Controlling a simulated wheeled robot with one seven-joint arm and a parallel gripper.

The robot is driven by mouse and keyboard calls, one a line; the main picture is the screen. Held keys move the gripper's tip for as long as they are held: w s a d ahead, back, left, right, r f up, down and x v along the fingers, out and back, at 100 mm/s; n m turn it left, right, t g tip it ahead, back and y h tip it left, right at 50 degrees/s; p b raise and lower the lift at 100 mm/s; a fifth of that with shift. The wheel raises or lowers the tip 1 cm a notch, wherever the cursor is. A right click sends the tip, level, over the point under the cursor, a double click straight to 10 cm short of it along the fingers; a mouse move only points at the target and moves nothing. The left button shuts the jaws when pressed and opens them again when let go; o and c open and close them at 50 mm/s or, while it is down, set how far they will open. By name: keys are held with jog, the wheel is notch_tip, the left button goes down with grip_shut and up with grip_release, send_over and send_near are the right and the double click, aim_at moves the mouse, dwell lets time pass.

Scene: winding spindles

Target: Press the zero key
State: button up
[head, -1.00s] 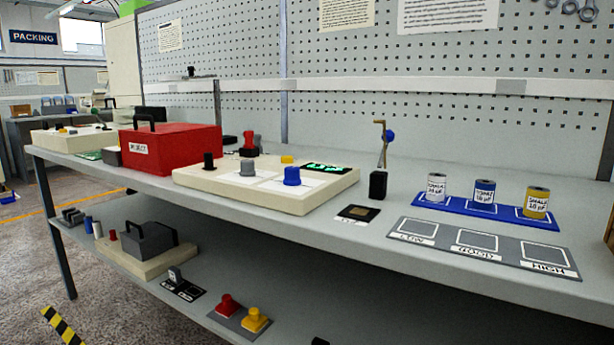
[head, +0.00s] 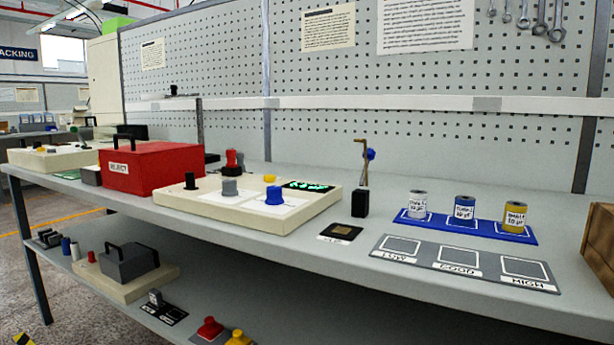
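A cream panel (head: 318,212) lies on the bench top. It bears a black knob (head: 190,181), a grey knob (head: 230,187), a blue knob (head: 274,196), a small yellow button (head: 269,178) and a dark display (head: 308,185) with green digits too small to read. No key here has a readable "zero" label, so I cannot tell which one is the zero key. My gripper is not in view.
A red REJECT box (head: 152,168) stands left of the panel. To the right are a black stand (head: 360,203), a blue tray (head: 410,221) with three cans, and a grey LOW/GOOD/HIGH mat (head: 380,252). A lower shelf (head: 225,285) holds more devices. A brown box (head: 598,245) is at the right edge.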

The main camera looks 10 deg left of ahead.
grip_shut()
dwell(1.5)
